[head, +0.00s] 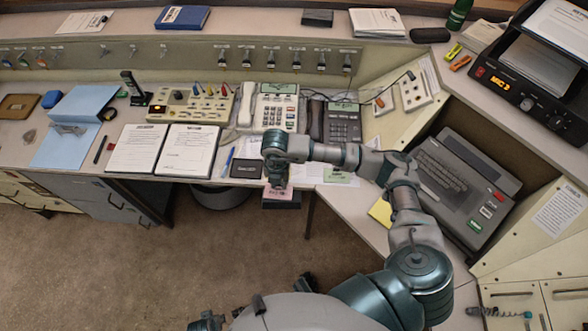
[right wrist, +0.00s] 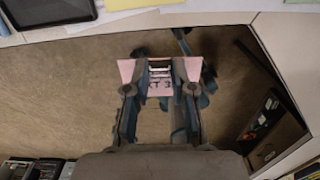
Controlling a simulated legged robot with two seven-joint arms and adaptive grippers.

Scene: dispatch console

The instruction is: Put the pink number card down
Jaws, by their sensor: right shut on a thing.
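The pink number card (head: 279,193) hangs in my right gripper (head: 276,184), just past the front edge of the desk in the head view. In the right wrist view the pink card (right wrist: 159,87) sits between the two fingers of my right gripper (right wrist: 160,80), which are shut on it. Its dark print is partly readable as "XT 3"; the fingers hide parts of the card. Brown floor shows behind it, and the desk edge is at the top of that view. I cannot make out my left gripper in either view.
A dark tablet-like pad (head: 246,168) lies near the desk edge, left of the gripper. Phones (head: 275,108), an open binder (head: 187,150) and a keyboard machine (head: 462,185) crowd the desk. A yellow note (head: 380,212) lies to the right. Floor (head: 130,265) is open in front.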

